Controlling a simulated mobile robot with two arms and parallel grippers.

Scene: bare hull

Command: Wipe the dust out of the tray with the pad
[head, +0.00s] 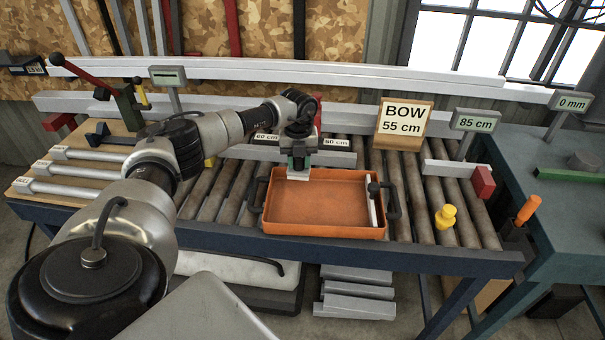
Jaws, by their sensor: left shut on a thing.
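The orange tray (322,203) sits on the roller bench, with a dark handle at its left and right sides. My left gripper (299,168) points down over the tray's back left part. It is shut on a pale pad (298,175), whose lower edge is at or just above the tray floor; I cannot tell whether it touches. The tray floor looks mostly plain orange, and dust is too fine to make out. A pale bar with a dark knob (374,204) is at the tray's right end. My right gripper is not in view.
A "BOW 55 cm" sign (403,126) stands behind the tray. A yellow knob (446,216) and a red-ended block (482,182) are to the right on the rollers (415,205). Metal bars (75,170) lie at the left. A long white beam (400,78) runs along the back.

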